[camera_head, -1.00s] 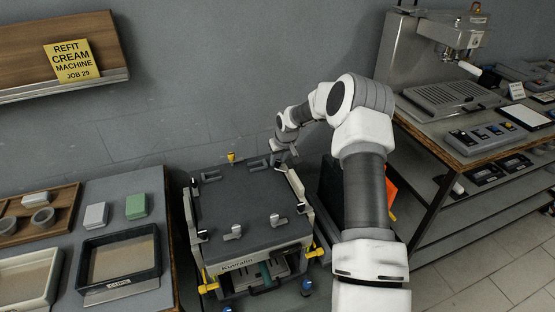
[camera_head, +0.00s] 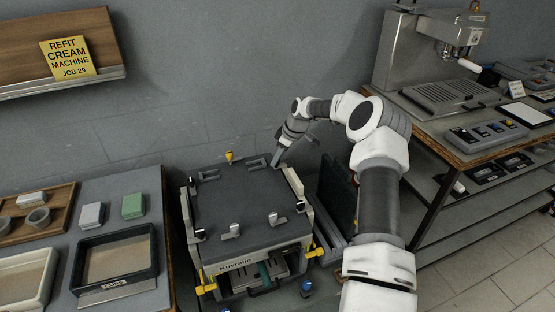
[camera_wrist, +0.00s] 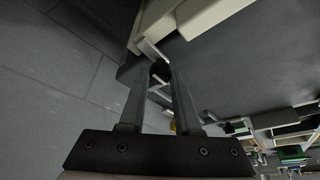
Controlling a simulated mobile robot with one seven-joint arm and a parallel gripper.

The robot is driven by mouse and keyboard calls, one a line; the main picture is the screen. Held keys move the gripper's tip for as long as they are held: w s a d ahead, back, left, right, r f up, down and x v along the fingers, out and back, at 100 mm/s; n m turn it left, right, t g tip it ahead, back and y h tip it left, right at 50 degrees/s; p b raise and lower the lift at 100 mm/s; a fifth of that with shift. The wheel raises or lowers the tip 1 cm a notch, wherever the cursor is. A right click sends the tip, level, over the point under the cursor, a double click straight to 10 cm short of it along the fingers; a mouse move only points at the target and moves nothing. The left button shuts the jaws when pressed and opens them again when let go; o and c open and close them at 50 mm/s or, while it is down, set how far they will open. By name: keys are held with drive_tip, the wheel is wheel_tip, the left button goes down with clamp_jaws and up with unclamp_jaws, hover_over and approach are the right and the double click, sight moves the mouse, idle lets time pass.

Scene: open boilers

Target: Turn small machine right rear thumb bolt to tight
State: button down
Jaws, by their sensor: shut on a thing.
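The small machine (camera_head: 235,205), a grey boxy unit with a dark top lid, stands low in front of the wall in the head view. Upright thumb bolts stand on its lid: a front left one (camera_head: 232,231) and a front right one (camera_head: 274,219). My gripper (camera_head: 277,160) reaches down to the lid's right rear corner. In the wrist view my gripper (camera_wrist: 160,73) has its fingertips closed around the dark knob of the right rear thumb bolt (camera_wrist: 160,69). A pale lever-like piece shows just beyond it. In the head view this bolt is mostly hidden by my gripper.
A yellow knob (camera_head: 229,156) stands at the machine's rear edge. A table with trays (camera_head: 118,265) is close on the left. A workbench (camera_head: 470,150) with a steel coffee machine (camera_head: 405,50) stands on the right. The wall is close behind.

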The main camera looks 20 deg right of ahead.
idle(0.3)
drive_tip(key=c, duration=0.6)
unclamp_jaws()
drive_tip(key=v, duration=1.7)
drive_tip(key=shift+r, duration=0.25)
drive_tip(key=shift+w+d, duration=0.1)
